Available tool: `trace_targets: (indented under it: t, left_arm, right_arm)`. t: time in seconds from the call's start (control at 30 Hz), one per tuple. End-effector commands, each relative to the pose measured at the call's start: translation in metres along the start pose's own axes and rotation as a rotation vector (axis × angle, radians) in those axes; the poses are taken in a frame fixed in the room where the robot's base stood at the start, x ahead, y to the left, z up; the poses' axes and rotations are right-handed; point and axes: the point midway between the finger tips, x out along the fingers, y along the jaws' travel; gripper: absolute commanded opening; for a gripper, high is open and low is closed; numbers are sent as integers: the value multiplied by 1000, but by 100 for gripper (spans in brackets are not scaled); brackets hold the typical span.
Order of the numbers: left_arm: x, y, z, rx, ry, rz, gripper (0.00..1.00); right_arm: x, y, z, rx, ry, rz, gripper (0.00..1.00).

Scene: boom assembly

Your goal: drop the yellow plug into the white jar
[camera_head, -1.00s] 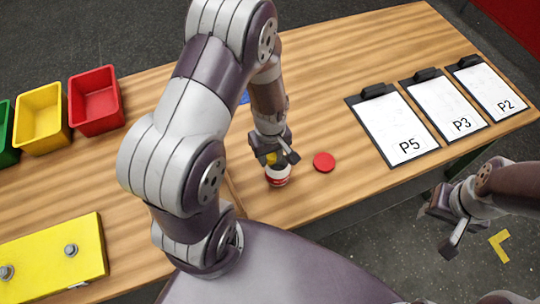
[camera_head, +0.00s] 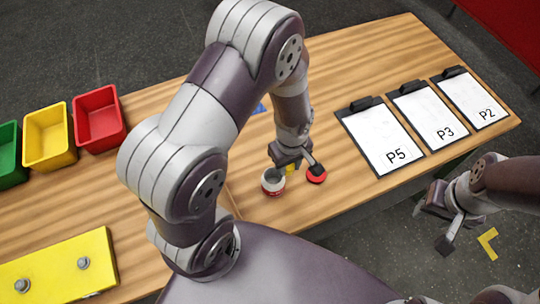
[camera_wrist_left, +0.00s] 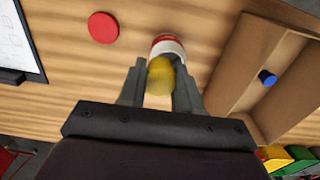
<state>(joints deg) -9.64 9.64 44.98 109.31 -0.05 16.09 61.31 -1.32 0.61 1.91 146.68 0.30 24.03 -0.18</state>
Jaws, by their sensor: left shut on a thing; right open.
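My left gripper (camera_head: 293,163) is shut on the yellow plug (camera_head: 291,169), just to the right of the white jar (camera_head: 272,187) and above the table. In the left wrist view the plug (camera_wrist_left: 160,77) sits between the two fingertips (camera_wrist_left: 158,90). The jar has a red band and an open top, and stands on the table. In the wrist view the jar (camera_wrist_left: 168,46) shows just beyond the plug and is partly hidden by it. My right gripper (camera_head: 445,220) is open and empty, off the table's front edge at the right.
A red disc (camera_head: 317,176) lies right of the jar, close to my left gripper. Clipboards (camera_head: 382,140) lie at the right. Red (camera_head: 99,118), yellow and green bins stand at the left, with a yellow block (camera_head: 60,268) in front. A brown box (camera_wrist_left: 240,62) holds a blue piece (camera_wrist_left: 267,77).

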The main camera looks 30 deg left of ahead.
Motion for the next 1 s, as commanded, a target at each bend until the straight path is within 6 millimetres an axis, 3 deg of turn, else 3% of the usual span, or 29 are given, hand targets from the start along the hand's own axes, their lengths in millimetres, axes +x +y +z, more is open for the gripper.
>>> trace_targets:
  t: [0.03,0.1,0.27,0.67,0.77,1.0]
  left_arm:
    - [-14,7,9,8,0,0,5]
    - [-22,17,20,5,0,0,5]
    - [-30,30,36,2,0,0,5]
    - [-31,33,39,-4,0,0,5]
    - [-35,28,27,-46,0,1,5]
    - [-35,-17,-31,-207,-4,-6,5]
  right_arm:
    - [-14,0,-2,0,0,0,43]
    - [-20,0,-2,0,0,0,43]
    - [-28,0,-3,0,0,0,43]
    - [-28,0,-3,0,0,0,43]
    - [-31,0,-4,0,0,0,43]
    - [-45,0,-5,0,0,0,43]
